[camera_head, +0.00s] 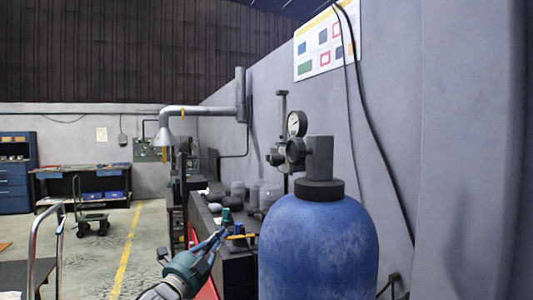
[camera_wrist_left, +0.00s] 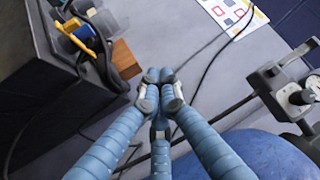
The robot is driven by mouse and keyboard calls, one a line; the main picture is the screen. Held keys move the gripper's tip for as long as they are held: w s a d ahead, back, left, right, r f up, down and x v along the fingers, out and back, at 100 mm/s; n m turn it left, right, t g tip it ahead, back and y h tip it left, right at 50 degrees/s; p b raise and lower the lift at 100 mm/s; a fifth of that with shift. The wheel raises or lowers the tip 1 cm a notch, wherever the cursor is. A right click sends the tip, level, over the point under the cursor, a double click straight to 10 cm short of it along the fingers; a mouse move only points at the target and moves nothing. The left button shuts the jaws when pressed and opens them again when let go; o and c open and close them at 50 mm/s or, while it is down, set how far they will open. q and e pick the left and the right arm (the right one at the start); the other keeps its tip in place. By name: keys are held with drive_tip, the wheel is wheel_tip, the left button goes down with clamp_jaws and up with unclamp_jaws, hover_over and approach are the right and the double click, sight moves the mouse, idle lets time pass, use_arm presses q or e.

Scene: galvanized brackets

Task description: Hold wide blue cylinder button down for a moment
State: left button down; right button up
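The wide blue cylinder (camera_head: 318,250) stands upright at the lower right of the head view, with a dark collar (camera_head: 319,189) and a grey block-shaped valve head (camera_head: 319,158) on top. A round gauge (camera_head: 297,123) is beside the valve head. In the left wrist view the cylinder's blue shoulder (camera_wrist_left: 265,155) shows at the lower right. I cannot tell which part is the button. My left gripper (camera_head: 222,236) is left of the cylinder and apart from it. In the left wrist view its blue fingers (camera_wrist_left: 161,90) meet at the tips with nothing visible between them. My right gripper is not in view.
A dark workbench (camera_head: 238,262) with jars and tools runs along the wall behind the gripper. A black cable (camera_head: 375,120) hangs down the grey wall. A poster (camera_head: 325,42) is above. A cart (camera_head: 93,222) and open floor lie to the left.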

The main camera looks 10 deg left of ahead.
use_arm(q)
drive_tip(key=s+d+r+m+t+h, duration=0.1)
drive_tip(key=s+r+m+h, duration=0.1)
drive_tip(key=r, duration=0.9)
drive_tip(key=s+d+r+m+h+p, duration=0.1)
drive_tip(key=s+r+m, duration=0.3)
drive_tip(key=r, duration=0.7)
drive_tip(key=shift+s+d+t+h+p, duration=0.3)
drive_tip(key=shift+d+t+h, duration=0.15)
drive_tip(key=shift+h, duration=0.45)
drive_tip(key=shift+w, duration=0.1)
drive_tip(key=w+d, duration=0.5)
drive_tip(key=d, duration=0.2)
drive_tip(key=shift+d, duration=0.2)
drive_tip(key=shift+d, duration=0.1)
drive_tip(key=shift+w+d, duration=0.15)
drive_tip(key=shift+d, duration=0.1)
drive_tip(key=shift+w+d, duration=0.25)
drive_tip(key=shift+d, duration=0.15)
idle(1.3)
